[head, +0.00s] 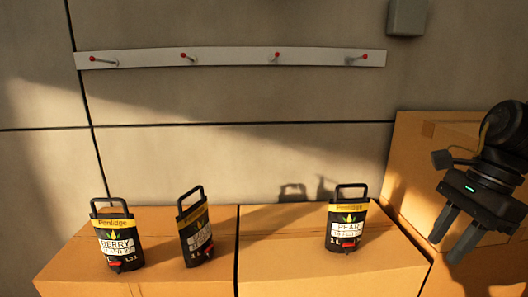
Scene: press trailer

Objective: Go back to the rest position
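My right gripper (452,236) is at the right edge of the head view, pointing down and to the left. Its two fingers are apart with nothing between them. It is to the right of the nearest dispenser and clear of it. My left gripper is out of view. Three black dispensers with yellow bands and top handles stand upright on the cardboard boxes: a left one (117,240), a middle one (195,231) turned partly aside, and a right one (347,229).
A white rail (230,57) with several red-tipped pegs is fixed to the grey wall (250,160); the pegs are empty. Cardboard boxes (300,276) carry the dispensers. A taller box (410,170) stands at the right, behind my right gripper. A grey box (407,16) is on the wall.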

